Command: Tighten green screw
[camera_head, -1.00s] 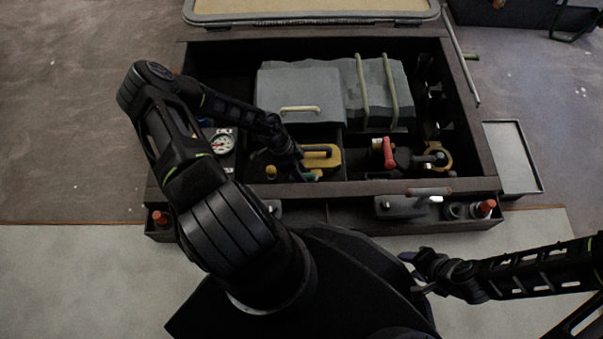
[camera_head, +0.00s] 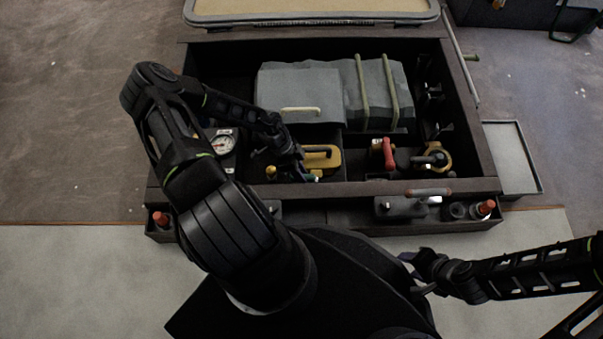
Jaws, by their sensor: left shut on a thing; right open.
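My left gripper (camera_head: 300,172) reaches down into the front middle compartment of the dark box, beside a yellow clamp-like part (camera_head: 322,157). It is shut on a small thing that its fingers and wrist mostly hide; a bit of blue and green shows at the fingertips. I cannot make out a green screw clearly. My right gripper (camera_head: 420,275) is open and empty, low in front of the box at the right, away from everything in it.
The box's front wall (camera_head: 400,187) stands close to my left gripper. A pressure gauge (camera_head: 222,143) is to the left, a red-handled valve (camera_head: 388,153) to the right. Grey bundles (camera_head: 300,92) fill the back. A grey part with a handle (camera_head: 402,206) sits on the front ledge.

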